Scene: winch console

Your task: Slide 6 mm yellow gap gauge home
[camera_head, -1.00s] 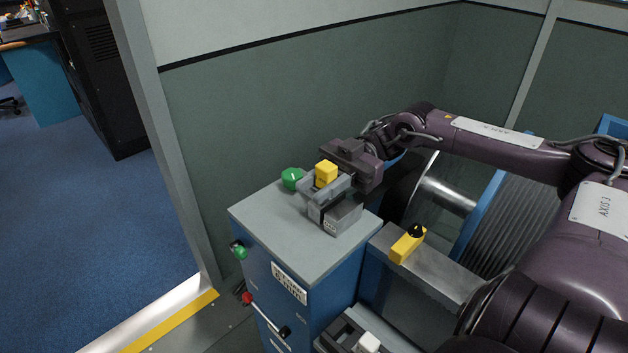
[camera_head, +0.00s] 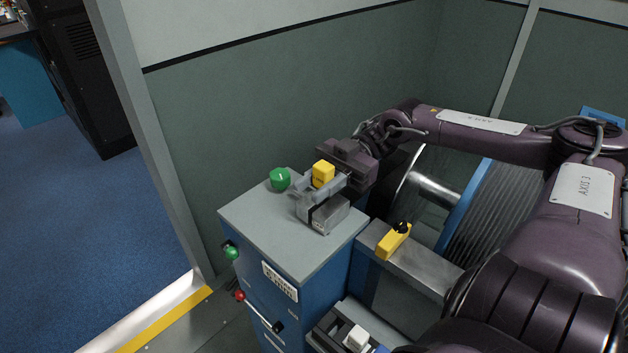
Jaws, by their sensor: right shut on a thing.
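A small yellow block (camera_head: 322,174), which looks like the gap gauge, stands between the grey fingers of my right gripper (camera_head: 321,184). The gripper is shut on it, above the top of the blue and grey console (camera_head: 270,222). A grey metal block with a black band (camera_head: 328,217) sits on the console top just below and in front of the fingers. The fingers hide the lower part of the yellow block, so I cannot tell whether it touches the metal block. Its size marking is not readable. My left gripper is not in view.
A green knob (camera_head: 280,179) stands on the console top, left of the gripper. A yellow piece with a black knob (camera_head: 394,241) sits on the ledge at right. A red-knobbed lever (camera_head: 259,312) and a green button (camera_head: 232,253) stick out from the console front. The console top's front left is clear.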

